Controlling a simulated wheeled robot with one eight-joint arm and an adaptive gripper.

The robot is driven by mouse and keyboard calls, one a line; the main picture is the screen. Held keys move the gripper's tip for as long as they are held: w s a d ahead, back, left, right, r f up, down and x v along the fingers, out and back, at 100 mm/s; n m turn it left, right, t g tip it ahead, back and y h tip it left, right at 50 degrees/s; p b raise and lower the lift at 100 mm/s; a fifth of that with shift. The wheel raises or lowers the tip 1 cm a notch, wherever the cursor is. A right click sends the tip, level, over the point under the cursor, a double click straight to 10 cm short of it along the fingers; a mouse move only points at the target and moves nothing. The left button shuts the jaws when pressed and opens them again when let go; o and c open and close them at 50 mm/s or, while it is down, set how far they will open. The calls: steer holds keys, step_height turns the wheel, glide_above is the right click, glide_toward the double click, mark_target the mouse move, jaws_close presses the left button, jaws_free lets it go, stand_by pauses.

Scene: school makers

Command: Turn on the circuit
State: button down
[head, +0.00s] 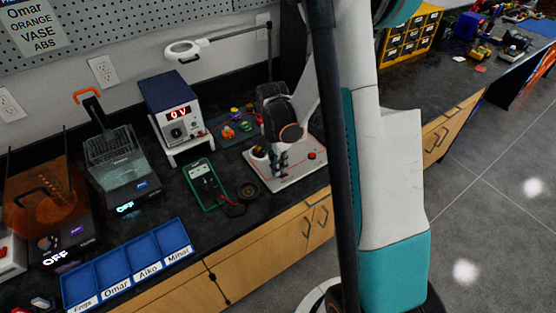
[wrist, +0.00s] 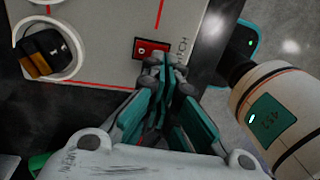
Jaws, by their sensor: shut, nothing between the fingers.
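The circuit board (head: 295,181) is a pale plate with red lines, lying on the dark counter in the head view. It also fills the top left of the wrist view (wrist: 100,28). There a red rocker switch (wrist: 148,48) sits beside partly hidden lettering ending in "TCH". A dark and orange part stands in a round white holder (wrist: 48,50) on the board. My gripper (wrist: 164,68) is shut and empty, its fingertips at the lower edge of the switch; I cannot tell if they touch it. In the head view my gripper (head: 280,163) is over the board.
A power supply (head: 172,110) reading 0 V stands behind left of the board. A green multimeter (head: 204,184) and a dark round item (head: 249,192) lie left of it. The floor (head: 490,200) at right is clear.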

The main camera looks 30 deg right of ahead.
steer(key=shift+f, duration=0.45)
steer(key=shift+s, duration=0.1)
steer(key=shift+s+f+t+b, duration=0.2)
steer(key=shift+f+t+b, duration=0.1)
steer(key=shift+t+b, duration=0.15)
steer(key=shift+w, duration=0.25)
steer(key=shift+w+r, duration=0.2)
steer(key=shift+w, duration=0.45)
